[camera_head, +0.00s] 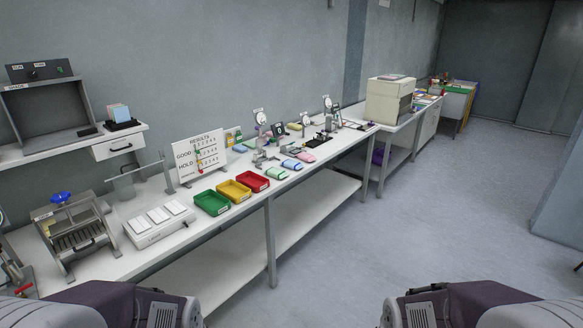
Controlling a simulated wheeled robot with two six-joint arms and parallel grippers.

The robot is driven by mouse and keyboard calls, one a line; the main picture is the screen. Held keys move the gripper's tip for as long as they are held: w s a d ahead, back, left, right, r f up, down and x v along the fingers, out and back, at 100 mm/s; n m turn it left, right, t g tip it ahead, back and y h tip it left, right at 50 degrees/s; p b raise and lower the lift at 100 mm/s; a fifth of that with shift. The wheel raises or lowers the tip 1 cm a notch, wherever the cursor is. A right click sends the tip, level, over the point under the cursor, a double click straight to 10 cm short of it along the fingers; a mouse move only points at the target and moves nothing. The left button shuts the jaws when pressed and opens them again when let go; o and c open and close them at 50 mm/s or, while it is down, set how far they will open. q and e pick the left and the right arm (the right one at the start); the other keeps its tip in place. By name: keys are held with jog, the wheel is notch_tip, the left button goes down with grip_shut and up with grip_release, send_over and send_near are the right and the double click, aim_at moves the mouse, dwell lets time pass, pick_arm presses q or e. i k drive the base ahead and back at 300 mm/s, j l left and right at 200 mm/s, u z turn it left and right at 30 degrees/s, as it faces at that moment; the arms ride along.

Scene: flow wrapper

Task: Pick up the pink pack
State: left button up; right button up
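The pink pack (306,157) lies flat on the white bench, at the far end of a short row of packs. A blue pack (291,164) lies just nearer than it, and a green pack (276,173) is nearer still. The pink pack is small in view and looks unobstructed from above. Only parts of my two arms show at the bottom edge, well away from the packs. Neither of my grippers can be seen.
Green (212,203), yellow (234,191) and red (253,181) trays stand left of the packs. A results board (200,154) stands behind them. Dial gauges (262,119) stand behind the packs. The floor (400,225) right of the bench is clear.

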aim_at(304, 155)
jog(key=i+l+u, duration=0.2)
jog(key=i, duration=0.25)
jog(key=i+l+u, duration=0.15)
jog(key=i, duration=0.3)
jog(key=i+l+u, duration=0.2)
jog(key=i+l, duration=0.15)
jog(key=i+l+u, duration=0.2)
jog(key=i+l, duration=0.2)
jog(key=i+l+u, duration=0.2)
jog(key=i+l, duration=0.25)
jog(key=i+l+u, duration=0.15)
jog(key=i+l, duration=0.25)
jog(key=i+l+u, duration=0.2)
jog(key=l, duration=0.4)
jog(key=i+l+u, duration=0.2)
jog(key=i+l, duration=0.2)
jog(key=l, duration=0.2)
